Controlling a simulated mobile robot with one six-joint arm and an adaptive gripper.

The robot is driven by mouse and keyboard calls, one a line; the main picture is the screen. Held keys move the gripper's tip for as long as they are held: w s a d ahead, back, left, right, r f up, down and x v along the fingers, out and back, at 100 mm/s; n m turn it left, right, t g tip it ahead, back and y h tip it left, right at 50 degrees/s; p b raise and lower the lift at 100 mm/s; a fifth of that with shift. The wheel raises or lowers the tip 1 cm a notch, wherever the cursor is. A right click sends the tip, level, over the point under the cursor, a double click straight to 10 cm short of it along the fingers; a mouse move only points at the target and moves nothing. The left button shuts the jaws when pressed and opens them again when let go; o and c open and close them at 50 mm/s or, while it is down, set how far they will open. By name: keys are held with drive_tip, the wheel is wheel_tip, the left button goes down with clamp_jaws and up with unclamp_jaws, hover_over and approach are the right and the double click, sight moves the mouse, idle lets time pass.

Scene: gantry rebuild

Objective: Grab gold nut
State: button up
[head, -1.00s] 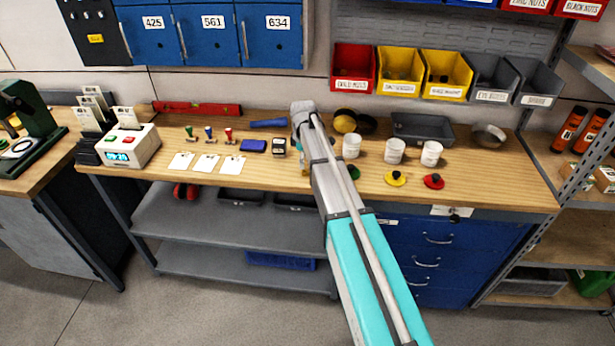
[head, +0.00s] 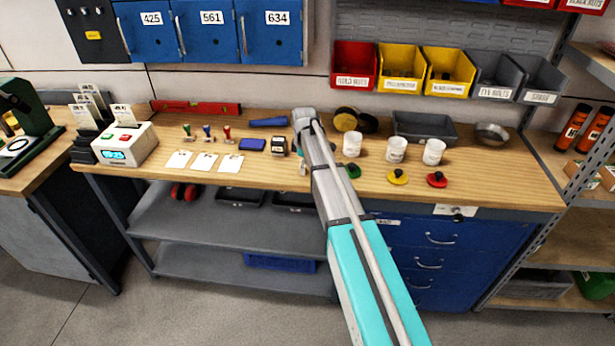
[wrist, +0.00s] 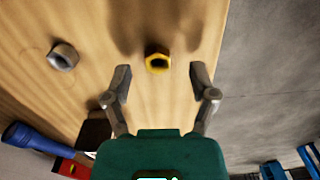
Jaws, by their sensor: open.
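The gold nut (wrist: 157,60) stands on the wooden bench top in the wrist view, just ahead of the fingertips and roughly centred between them. My gripper (wrist: 161,76) is open, one finger to each side, with nothing held. I cannot tell how high the fingertips are above the bench. In the head view, my arm hides the gold nut and most of the gripper.
A grey metal nut (wrist: 64,56) lies to the left in the wrist view. The bench edge runs close on the right, with floor beyond. In the head view, white cups (head: 396,150) and knobbed discs (head: 397,177) stand right of my arm; stamps (head: 208,132) and cards (head: 204,161) lie left.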

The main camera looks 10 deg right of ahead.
drive_tip(key=shift+f+b, duration=0.55)
drive_tip(key=shift+f, duration=0.25)
drive_tip(key=shift+c, duration=0.2)
clamp_jaws()
drive_tip(key=shift+r, duration=0.25)
wheel_tip(320, 180, up, 2)
drive_tip(key=p, duration=0.2)
drive_tip(key=shift+p, duration=0.3)
drive_tip(key=s+r+p, duration=1)
drive_tip(key=s, duration=0.4)
drive_tip(key=shift+a+r, duration=0.25)
drive_tip(key=shift+r, duration=0.05)
